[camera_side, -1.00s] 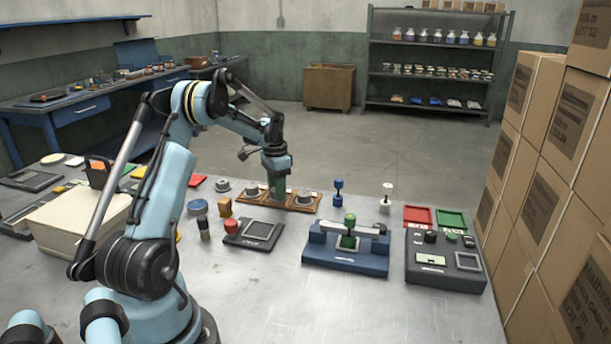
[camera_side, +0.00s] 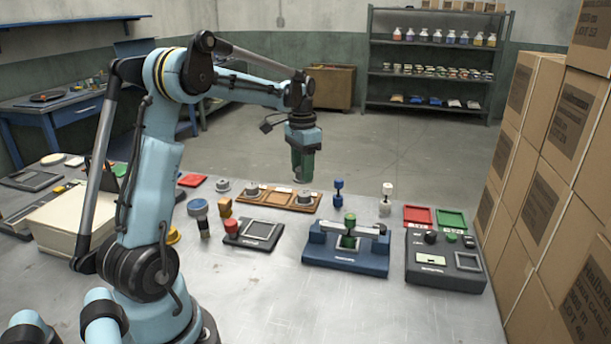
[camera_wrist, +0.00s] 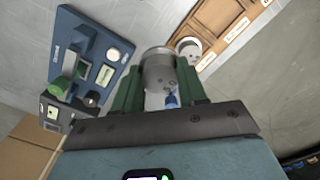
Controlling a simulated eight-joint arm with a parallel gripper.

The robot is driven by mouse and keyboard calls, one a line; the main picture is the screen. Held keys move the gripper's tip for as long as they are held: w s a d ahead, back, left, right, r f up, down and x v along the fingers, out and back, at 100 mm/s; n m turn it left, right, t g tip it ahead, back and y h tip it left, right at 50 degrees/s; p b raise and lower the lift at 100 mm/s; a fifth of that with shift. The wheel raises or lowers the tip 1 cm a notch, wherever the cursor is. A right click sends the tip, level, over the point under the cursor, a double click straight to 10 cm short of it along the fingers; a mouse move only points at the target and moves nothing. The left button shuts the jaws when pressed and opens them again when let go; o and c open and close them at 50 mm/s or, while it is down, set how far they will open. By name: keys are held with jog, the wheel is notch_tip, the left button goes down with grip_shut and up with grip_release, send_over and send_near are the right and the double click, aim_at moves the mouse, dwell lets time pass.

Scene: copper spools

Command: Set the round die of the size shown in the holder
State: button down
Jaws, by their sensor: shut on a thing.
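My gripper (camera_side: 302,175) is raised above the right end of the wooden tray (camera_side: 256,203). In the wrist view its green fingers (camera_wrist: 159,85) are shut on a grey round die (camera_wrist: 158,66). The tray also shows in the wrist view (camera_wrist: 217,19), with another grey die (camera_wrist: 188,46) in one slot. In the side view one die (camera_side: 249,190) sits in the left slot and one (camera_side: 305,197) in the right slot; the middle slot looks empty. A blue fixture (camera_side: 325,258) with a grey lever and green knob, perhaps the holder, stands front right; it shows in the wrist view (camera_wrist: 83,30). Size markings are unreadable.
A dark box with small screens (camera_side: 445,278) stands right of the fixture, with a red tray (camera_side: 418,215) and green tray (camera_side: 450,219) behind. Blue (camera_side: 338,197) and white (camera_side: 386,198) upright pieces stand between. Stacked cartons (camera_side: 550,190) border the right.

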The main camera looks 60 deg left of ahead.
jog(key=s+d+r, duration=0.1)
jog(key=s+d, duration=1)
jog(key=d, duration=0.1)
send_over(259, 231)
notch_tip(259, 231, down, 7)
jog(key=shift+w+a+r, duration=0.1)
jog(key=shift+r, duration=0.05)
jog(key=shift+f, duration=1.95)
jog(key=shift+f, duration=0.3)
jog(key=c, duration=0.6)
grip_release()
jog(key=shift+r, duration=0.1)
